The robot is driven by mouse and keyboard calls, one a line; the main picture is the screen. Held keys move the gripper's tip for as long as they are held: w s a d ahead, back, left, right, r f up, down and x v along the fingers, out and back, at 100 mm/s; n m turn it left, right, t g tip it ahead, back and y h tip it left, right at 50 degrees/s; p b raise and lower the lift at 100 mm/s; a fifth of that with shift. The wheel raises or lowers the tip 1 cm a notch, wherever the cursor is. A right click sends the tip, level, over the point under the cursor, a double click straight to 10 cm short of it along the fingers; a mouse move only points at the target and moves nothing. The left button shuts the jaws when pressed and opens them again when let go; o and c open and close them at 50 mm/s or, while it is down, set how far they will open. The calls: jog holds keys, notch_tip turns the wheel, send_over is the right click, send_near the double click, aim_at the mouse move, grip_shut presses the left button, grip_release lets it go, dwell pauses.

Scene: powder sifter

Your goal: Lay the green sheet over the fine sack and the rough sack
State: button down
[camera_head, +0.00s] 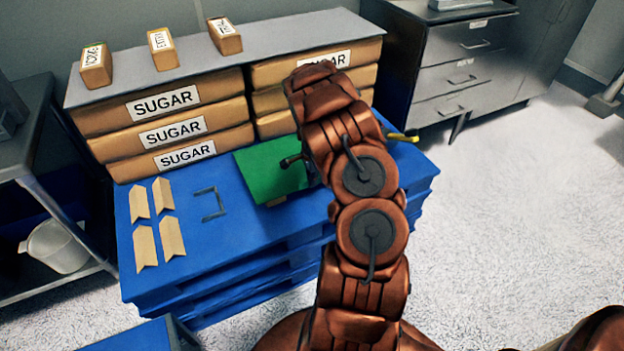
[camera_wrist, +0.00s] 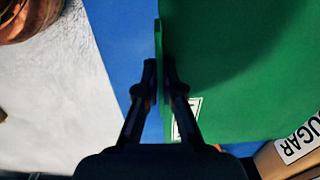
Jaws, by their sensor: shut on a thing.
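The green sheet (camera_head: 268,165) is over the blue pallet, in front of the sugar sacks, partly hidden by my arm. My gripper (camera_wrist: 160,75) is shut on the sheet's edge; the sheet (camera_wrist: 240,60) fills the right of the wrist view. In the head view the gripper is mostly hidden behind my arm. I cannot make out which sacks are the fine and the rough one; the large sacks (camera_head: 166,101) read SUGAR.
A grey board (camera_head: 270,46) lies on the sack stacks and bears three small labelled packs (camera_head: 161,49). Tan arrow pieces (camera_head: 172,237) and a dark bracket outline (camera_head: 208,205) mark the blue pallet (camera_head: 200,265). A yellow-tipped object (camera_head: 402,137) lies right of my arm.

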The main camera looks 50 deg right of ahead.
jog(key=c, duration=1.3)
grip_release()
jog(key=shift+r, duration=0.1)
jog(key=shift+r+p, duration=0.55)
jog(key=shift+r, duration=0.2)
notch_tip(320, 180, up, 12)
jog(key=s+a+r+n+g, duration=0.1)
jog(key=s+a+r+n, duration=0.35)
jog(key=a+r, duration=0.55)
jog(key=s+a+r+n+g, duration=0.1)
jog(key=s+a+r+n, duration=0.2)
jog(key=s+a+n, duration=0.55)
jog(key=s+a+r+n, duration=0.2)
jog(key=s+a, duration=0.4)
jog(key=a, duration=0.7)
jog(key=s+a+n, duration=0.2)
jog(key=s, duration=0.2)
jog(key=s+a+n, duration=0.2)
jog(key=s, duration=0.2)
jog(key=s+a+n+g, duration=0.1)
jog(key=s+a+n, duration=0.1)
jog(key=s, duration=0.2)
jog(key=shift+s+n, duration=0.25)
jog(key=shift+n, duration=0.15)
